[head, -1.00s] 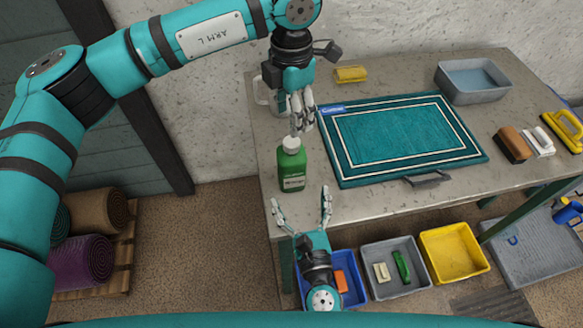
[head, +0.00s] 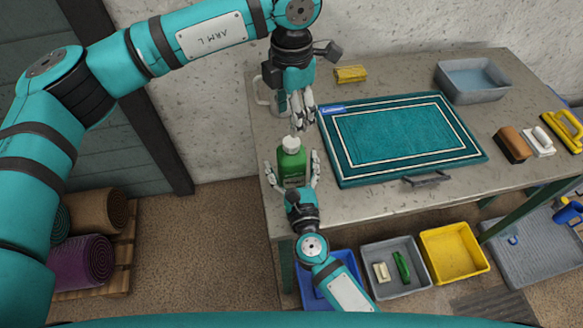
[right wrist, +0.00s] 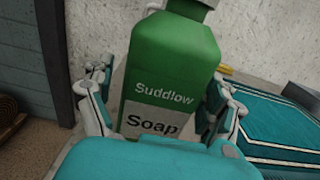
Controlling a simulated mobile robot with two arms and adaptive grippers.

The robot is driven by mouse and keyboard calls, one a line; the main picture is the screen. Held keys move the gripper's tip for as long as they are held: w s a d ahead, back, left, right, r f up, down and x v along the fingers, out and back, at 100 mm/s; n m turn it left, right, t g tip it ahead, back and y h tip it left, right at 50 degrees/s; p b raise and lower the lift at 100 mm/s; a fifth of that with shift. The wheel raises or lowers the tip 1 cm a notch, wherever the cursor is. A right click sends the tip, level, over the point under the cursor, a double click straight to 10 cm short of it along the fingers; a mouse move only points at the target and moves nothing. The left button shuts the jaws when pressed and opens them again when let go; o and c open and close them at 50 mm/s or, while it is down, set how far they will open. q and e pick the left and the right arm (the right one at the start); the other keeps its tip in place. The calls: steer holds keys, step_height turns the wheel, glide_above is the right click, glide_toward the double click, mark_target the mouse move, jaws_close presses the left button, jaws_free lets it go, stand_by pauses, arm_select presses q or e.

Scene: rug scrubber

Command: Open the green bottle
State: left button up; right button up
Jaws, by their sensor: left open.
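The green bottle (head: 292,160) stands upright at the table's front left, with a white cap (head: 291,142). In the right wrist view the bottle (right wrist: 175,60) fills the middle, its label reading "Suddlow Soap"; most of its cap is cut off by the top edge. My right gripper (head: 292,165) is open, with one finger on each side of the bottle's body. Small gaps show between fingers and bottle in the head view. My left gripper (head: 299,122) is open and empty, pointing down just above and slightly right of the cap, apart from it.
A teal rug (head: 405,140) lies right of the bottle, with a dark handle-like tool (head: 427,179) at its front edge. A white mug (head: 262,92), partly hidden, and a yellow sponge (head: 350,74) are behind. A grey basin (head: 474,92) and brushes (head: 513,145) are on the right.

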mark_target(291, 141)
jaws_close()
arm_select(q)
steer(key=m, duration=2.1)
steer(key=shift+m, duration=0.3)
steer(key=m, duration=0.9)
steer(key=shift+f+m, duration=0.4)
steer(key=shift+m, duration=0.1)
steer(key=shift+f, duration=3.6)
